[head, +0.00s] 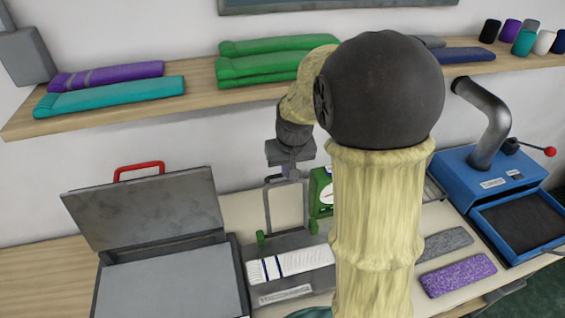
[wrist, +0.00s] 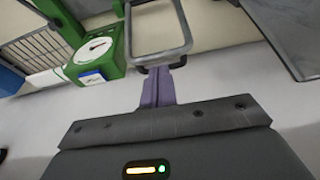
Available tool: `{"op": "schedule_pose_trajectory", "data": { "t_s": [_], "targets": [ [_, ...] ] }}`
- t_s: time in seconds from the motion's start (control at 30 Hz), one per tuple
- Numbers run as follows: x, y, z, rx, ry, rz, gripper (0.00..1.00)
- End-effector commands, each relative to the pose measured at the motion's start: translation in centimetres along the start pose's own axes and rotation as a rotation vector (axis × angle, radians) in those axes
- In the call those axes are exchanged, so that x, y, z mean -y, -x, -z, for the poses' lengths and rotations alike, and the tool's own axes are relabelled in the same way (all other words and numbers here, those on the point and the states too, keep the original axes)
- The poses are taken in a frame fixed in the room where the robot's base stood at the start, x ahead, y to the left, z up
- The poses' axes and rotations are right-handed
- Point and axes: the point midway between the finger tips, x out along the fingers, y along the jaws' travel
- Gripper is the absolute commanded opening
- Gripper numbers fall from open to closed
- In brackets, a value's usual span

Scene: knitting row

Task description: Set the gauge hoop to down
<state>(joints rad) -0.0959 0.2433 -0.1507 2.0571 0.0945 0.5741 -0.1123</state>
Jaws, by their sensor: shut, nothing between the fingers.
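The gauge hoop (head: 267,208) is a thin grey rectangular frame. It stands upright on green hinges above a grey base (head: 285,298) that bears a white striped knit piece (head: 305,260). In the wrist view the hoop (wrist: 184,22) shows at the top centre. My gripper (head: 290,177) is shut and empty at the hoop's upper bar. In the wrist view my closed fingertips (wrist: 158,72) appear right by that bar; I cannot tell whether they touch it. My arm hides the right side of the base.
A green dial scale (wrist: 97,50) stands beside the hoop. An open grey press (head: 150,210) with a red handle is at left. A blue machine (head: 500,180) is at right, with grey and purple swatches (head: 458,275) before it. A wooden shelf (head: 205,92) with folded knits runs above.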

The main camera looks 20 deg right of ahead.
Motion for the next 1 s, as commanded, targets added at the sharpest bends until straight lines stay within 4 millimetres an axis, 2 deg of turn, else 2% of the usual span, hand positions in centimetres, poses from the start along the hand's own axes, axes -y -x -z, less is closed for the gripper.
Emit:
{"op": "schedule_pose_trajectory", "data": {
  "t_s": [0.03, 0.17, 0.57, 0.77, 1.0],
  "targets": [
    [0.0, 1.0, 1.6, -0.003, 0.003, -0.001, 0.00],
    [-0.1, 1.4, 3.4, -0.009, 0.007, -0.003, 0.00],
    [-0.5, 1.0, 3.4, -0.008, 0.001, -0.004, 0.00],
    [-0.5, -1.0, 3.3, -0.004, 0.000, -0.004, 0.00],
    [-0.3, -4.9, 3.4, -0.004, 0.004, -0.003, 0.00]
  ]
}}
